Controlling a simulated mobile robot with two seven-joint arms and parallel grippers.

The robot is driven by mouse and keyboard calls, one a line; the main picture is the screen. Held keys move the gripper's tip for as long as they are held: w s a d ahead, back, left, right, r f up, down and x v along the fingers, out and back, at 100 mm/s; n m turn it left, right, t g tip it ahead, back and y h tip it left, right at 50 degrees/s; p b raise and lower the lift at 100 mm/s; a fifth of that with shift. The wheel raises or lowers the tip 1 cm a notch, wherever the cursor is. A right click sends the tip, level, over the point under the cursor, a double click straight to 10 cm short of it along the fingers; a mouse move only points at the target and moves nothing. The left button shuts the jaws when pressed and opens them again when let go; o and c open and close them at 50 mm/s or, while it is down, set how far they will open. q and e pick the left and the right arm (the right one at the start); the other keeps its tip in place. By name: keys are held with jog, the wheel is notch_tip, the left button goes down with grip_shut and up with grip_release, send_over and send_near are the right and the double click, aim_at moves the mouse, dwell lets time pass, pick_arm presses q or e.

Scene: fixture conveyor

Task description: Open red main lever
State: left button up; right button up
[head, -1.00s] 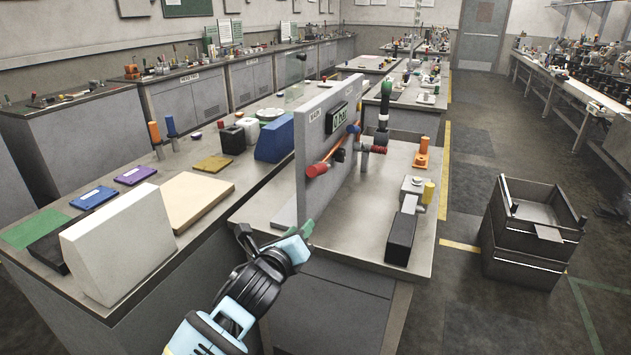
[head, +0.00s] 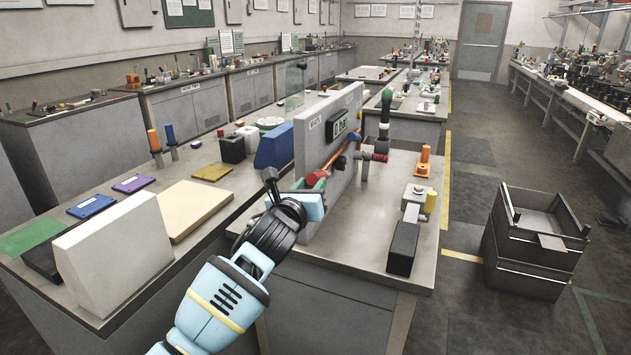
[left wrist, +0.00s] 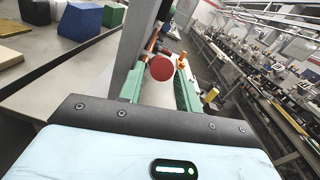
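The red main lever (head: 336,157) slants across the face of an upright grey panel (head: 312,130), below a small green display. Its round red end (left wrist: 162,68) faces the camera in the left wrist view. My left gripper (head: 314,184) is at the lever's lower end in the head view and partly hides it. In the left wrist view its green fingers (left wrist: 158,88) are spread apart, with the red end showing between them and somewhat beyond. I cannot tell whether either finger touches it. My right gripper is not in view.
The panel stands on a grey bench. A black block (head: 403,248), a yellow cylinder (head: 431,202) and an orange fitting (head: 424,161) are to its right. A blue block (head: 275,147) is to its left. Dark stacked crates (head: 530,240) stand on the floor at right.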

pick_arm(q)
jog(key=shift+b+x, duration=0.3)
jog(key=shift+x, duration=1.5)
grip_shut()
